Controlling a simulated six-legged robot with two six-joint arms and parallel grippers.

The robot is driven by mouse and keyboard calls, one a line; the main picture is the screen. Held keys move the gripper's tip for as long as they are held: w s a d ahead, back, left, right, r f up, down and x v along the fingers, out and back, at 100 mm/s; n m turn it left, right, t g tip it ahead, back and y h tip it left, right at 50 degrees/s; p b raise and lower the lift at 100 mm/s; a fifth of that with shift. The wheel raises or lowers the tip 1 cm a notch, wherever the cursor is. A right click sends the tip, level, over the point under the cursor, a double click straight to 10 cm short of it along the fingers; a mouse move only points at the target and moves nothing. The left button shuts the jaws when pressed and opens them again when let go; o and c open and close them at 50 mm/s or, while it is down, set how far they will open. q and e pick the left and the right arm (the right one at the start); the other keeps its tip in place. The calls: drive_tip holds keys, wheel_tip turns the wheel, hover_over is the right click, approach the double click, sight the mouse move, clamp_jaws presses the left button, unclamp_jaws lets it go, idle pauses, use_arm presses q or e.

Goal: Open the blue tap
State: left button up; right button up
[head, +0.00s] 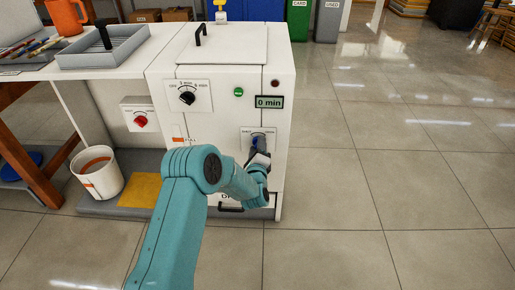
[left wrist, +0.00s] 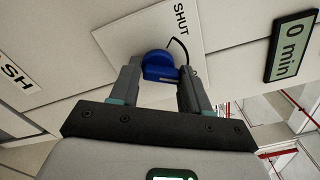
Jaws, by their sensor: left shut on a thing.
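The blue tap (head: 255,142) sits on a pale plate low on the front of the white cabinet in the head view. My left gripper (head: 261,157) reaches it from the front and hides part of it. In the left wrist view the blue tap (left wrist: 158,66) is between the two fingers of my left gripper (left wrist: 158,74), which is shut on it. The word SHUT and a thin black curved line show on the plate (left wrist: 135,35) beside the tap. My right gripper is in neither view.
The white cabinet (head: 222,130) carries a black dial (head: 187,97), a green button (head: 239,92) and a "0 min" display (head: 269,102). A red knob (head: 141,121) is on a box to the left. A white bucket (head: 98,174) stands below it. The floor on the right is clear.

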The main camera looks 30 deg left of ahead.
use_arm(q)
drive_tip(key=o, duration=1)
drive_tip(key=shift+w+r, duration=0.15)
drive_tip(key=shift+r, duration=0.2)
drive_tip(key=shift+f, duration=0.15)
drive_tip(key=p+v, duration=0.3)
drive_tip(key=v, duration=1.3)
drive_tip(key=shift+s+p, duration=0.3)
